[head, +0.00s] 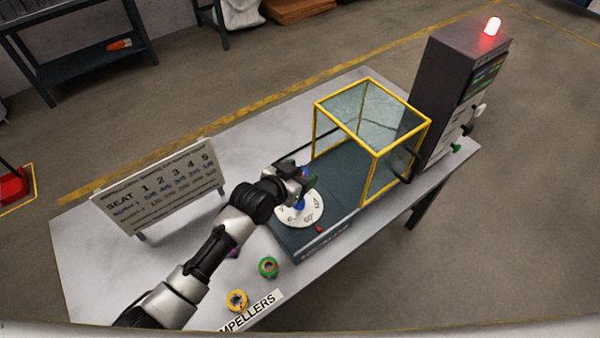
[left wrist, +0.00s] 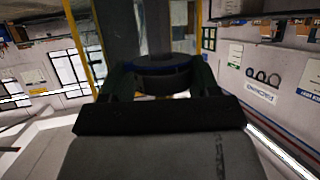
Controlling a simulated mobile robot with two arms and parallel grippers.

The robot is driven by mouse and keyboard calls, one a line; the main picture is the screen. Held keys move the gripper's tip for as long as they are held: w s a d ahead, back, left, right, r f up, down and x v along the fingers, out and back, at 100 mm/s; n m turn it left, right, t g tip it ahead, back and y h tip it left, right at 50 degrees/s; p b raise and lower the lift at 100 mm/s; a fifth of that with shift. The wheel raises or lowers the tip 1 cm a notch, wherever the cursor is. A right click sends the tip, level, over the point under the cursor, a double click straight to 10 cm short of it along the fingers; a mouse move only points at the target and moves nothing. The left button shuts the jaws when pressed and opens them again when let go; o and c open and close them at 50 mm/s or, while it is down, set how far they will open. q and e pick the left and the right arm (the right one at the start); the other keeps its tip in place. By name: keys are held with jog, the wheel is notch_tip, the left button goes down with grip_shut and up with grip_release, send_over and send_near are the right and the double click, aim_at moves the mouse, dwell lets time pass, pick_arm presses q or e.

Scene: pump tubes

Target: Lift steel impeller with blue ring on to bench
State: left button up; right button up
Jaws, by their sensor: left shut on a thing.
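My left gripper (head: 300,176) is above the white numbered dial (head: 312,214) on the dark green base. In the left wrist view it is shut on the impeller with the blue ring (left wrist: 163,74), a dark round piece between its two fingers. In the head view only a small blue bit (head: 305,172) shows at the fingertips; the gripper hides most of the piece. A blue part (head: 299,204) also shows at the dial's middle. The bench (head: 110,262) has bare grey top at the left. My right gripper is not in view.
A green impeller (head: 268,267) and a yellow one (head: 237,300) lie on the bench by the impellers label (head: 250,312). A purple piece (head: 233,253) is partly behind my arm. A yellow-framed clear guard (head: 375,153), a control cabinet (head: 440,95) and a seat sign (head: 160,190) stand around.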

pick_arm(q)
jog(key=shift+w+a+r+p, duration=0.1)
jog(key=shift+r+p, duration=0.9)
jog(key=shift+r, duration=0.25)
jog(key=shift+w+a+r+p, duration=0.1)
jog(key=shift+r+p, duration=0.9)
jog(key=shift+r, duration=0.25)
jog(key=shift+a+r+p, duration=0.1)
jog(key=shift+r+p, duration=0.55)
jog(key=shift+p, duration=0.1)
jog(key=shift+s+r+p, duration=0.1)
jog(key=shift+r+p, duration=1.1)
jog(key=shift+r, duration=0.05)
jog(key=shift+d, duration=0.2)
